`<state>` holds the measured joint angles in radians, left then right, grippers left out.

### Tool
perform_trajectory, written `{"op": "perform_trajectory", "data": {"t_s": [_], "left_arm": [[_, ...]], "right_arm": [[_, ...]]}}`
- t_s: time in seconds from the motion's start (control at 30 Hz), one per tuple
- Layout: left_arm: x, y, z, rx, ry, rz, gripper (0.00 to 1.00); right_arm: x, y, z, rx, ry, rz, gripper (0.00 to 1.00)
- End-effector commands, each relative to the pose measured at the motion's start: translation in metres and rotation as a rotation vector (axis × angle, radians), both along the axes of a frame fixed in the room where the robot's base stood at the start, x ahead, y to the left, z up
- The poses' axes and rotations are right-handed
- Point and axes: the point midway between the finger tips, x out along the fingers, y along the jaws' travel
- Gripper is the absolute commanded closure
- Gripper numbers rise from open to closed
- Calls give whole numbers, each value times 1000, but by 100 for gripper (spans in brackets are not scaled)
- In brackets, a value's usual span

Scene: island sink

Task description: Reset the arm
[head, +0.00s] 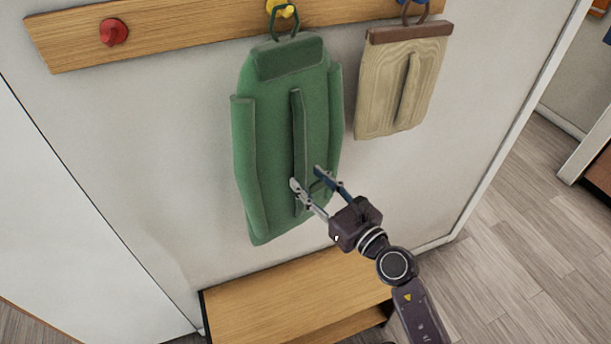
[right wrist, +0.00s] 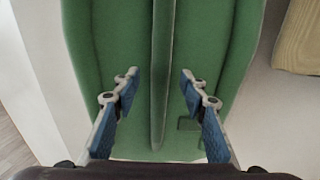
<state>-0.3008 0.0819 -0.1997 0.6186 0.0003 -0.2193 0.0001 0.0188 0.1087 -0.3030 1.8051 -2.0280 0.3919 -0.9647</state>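My right gripper (head: 308,185) is open in front of the lower part of a green coat (head: 265,130) that hangs on the wall. In the right wrist view, its two fingers (right wrist: 158,88) are spread wide with the coat's raised middle strip (right wrist: 162,60) between them. The fingers appear not to be closed on the cloth; I cannot tell whether the tips touch it. The right arm reaches in from the bottom right. My left gripper is not in view.
A wooden rail (head: 180,25) carries a red peg (head: 113,32) and a yellow peg (head: 286,9) that holds the coat. A beige hanging item (head: 385,90) is to the right. A wooden bench (head: 280,300) stands below. Open floor (head: 520,260) lies right.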

Motion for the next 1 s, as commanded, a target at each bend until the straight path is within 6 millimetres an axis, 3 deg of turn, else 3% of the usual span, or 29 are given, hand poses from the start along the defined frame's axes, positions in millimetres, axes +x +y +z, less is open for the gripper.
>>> {"op": "perform_trajectory", "data": {"t_s": [0.2, 0.4, 0.77, 0.87, 0.97, 1.0], "left_arm": [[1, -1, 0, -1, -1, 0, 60], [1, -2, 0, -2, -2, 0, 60], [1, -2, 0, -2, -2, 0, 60], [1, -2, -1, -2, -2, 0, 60], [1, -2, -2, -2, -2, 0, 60], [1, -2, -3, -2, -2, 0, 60]], "right_arm": [[-40, -31, -1, -3, 1, -1, 60], [-66, -51, 0, -4, 0, 0, 60], [-76, -60, -2, 10, 9, -3, 60], [-71, -65, -19, 72, 75, -23, 60], [-64, -78, -58, 217, 221, -75, 60], [-62, -85, -79, 295, 298, -106, 60]]}}
